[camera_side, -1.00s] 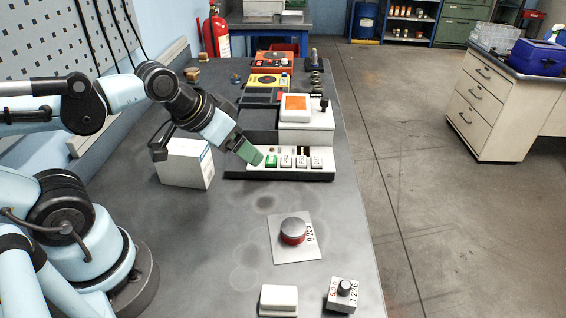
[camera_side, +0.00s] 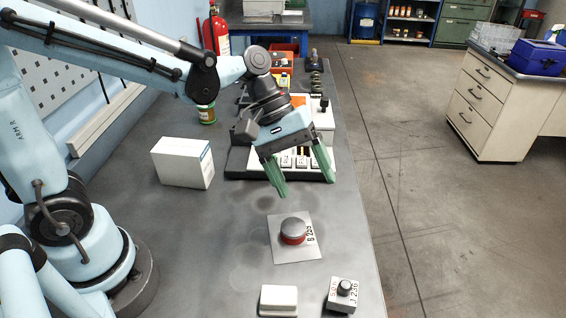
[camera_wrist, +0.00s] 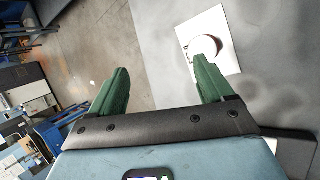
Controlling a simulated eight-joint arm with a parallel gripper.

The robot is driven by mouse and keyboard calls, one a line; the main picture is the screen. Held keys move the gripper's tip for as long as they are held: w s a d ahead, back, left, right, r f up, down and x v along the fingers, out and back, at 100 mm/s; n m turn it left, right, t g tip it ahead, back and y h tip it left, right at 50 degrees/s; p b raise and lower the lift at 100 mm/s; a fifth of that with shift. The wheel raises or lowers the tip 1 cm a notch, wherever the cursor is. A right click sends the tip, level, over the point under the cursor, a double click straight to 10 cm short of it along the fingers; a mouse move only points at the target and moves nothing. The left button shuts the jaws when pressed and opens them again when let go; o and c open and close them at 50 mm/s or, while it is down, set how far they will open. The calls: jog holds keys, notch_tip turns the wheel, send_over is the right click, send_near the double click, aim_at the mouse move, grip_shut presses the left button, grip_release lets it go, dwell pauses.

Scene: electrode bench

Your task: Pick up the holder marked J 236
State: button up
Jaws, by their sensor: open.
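The holder marked J 236 (camera_side: 340,299) is a small white-topped block with a black knob, at the front right of the bench in the side view. My gripper (camera_side: 304,186) has two green fingers spread apart with nothing between them. It hangs above the bench near the front of the switch panel, well behind the holder. In the wrist view my gripper (camera_wrist: 160,75) is also open, its fingers framing bare bench edge and floor. The J 236 holder does not show in the wrist view.
A mushroom button on a plate marked B 257 (camera_side: 293,230) stands between my gripper and the holder. A white block (camera_side: 278,300) lies left of the holder. The switch panel (camera_side: 240,160) is behind my gripper, and a white box (camera_side: 182,163) is left. The bench's right edge is close to the holder.

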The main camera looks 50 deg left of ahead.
aim_at(342, 281)
jog(key=s+d+f+n+g+h, duration=0.1)
jog(key=d+f+g, duration=0.1)
jog(key=d, duration=0.2)
jog(key=s+d+f+n+g+h, duration=0.1)
jog(key=d+f+g+h, duration=0.1)
jog(key=d+g, duration=0.1)
jog(key=s+d+f+n+g+h, duration=0.1)
jog(key=d+f+g, duration=0.2)
jog(key=d, duration=0.3)
jog(key=shift+s+d+f+n+h, duration=0.1)
jog(key=shift+s+n+h, duration=0.2)
jog(key=shift+s, duration=0.1)
jog(key=shift+s+a+x, duration=0.1)
jog(key=shift+s+x, duration=0.05)
jog(key=shift+x, duration=1.15)
jog(key=shift+s+a+x, duration=0.15)
jog(key=shift+x, duration=1.2)
jog(key=shift+c, duration=0.3)
grip_shut()
